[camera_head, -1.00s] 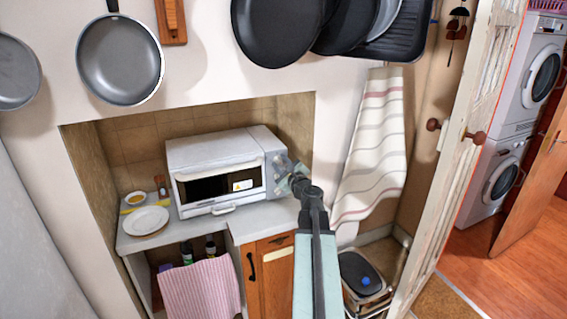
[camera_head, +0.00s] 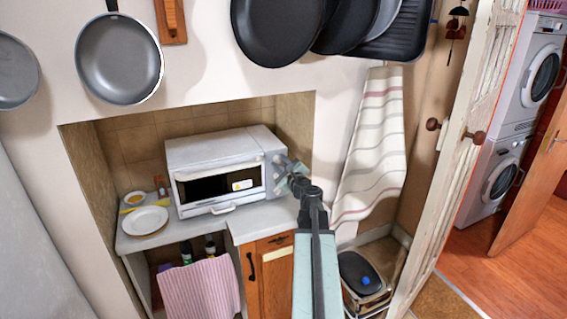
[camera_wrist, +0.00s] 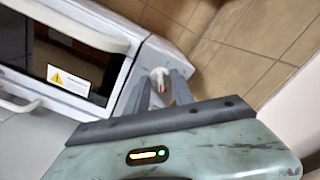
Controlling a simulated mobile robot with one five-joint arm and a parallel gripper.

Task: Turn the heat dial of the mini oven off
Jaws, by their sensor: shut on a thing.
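The white mini oven (camera_head: 212,148) stands on the counter in the alcove, its glass door closed. Its front right side carries the control panel, partly hidden by my gripper (camera_head: 290,176) in the head view. In the wrist view, a small white dial (camera_wrist: 160,74) with a red mark sits on the oven's panel. My gripper (camera_wrist: 162,88) reaches it with a finger on each side and is shut on it. I cannot tell from the head view which dial this is or read its setting.
A white plate (camera_head: 145,220) and a small bowl stand left of the oven. The alcove's right wall is close beside my gripper. A striped towel (camera_head: 372,150) hangs to the right, and pans hang above.

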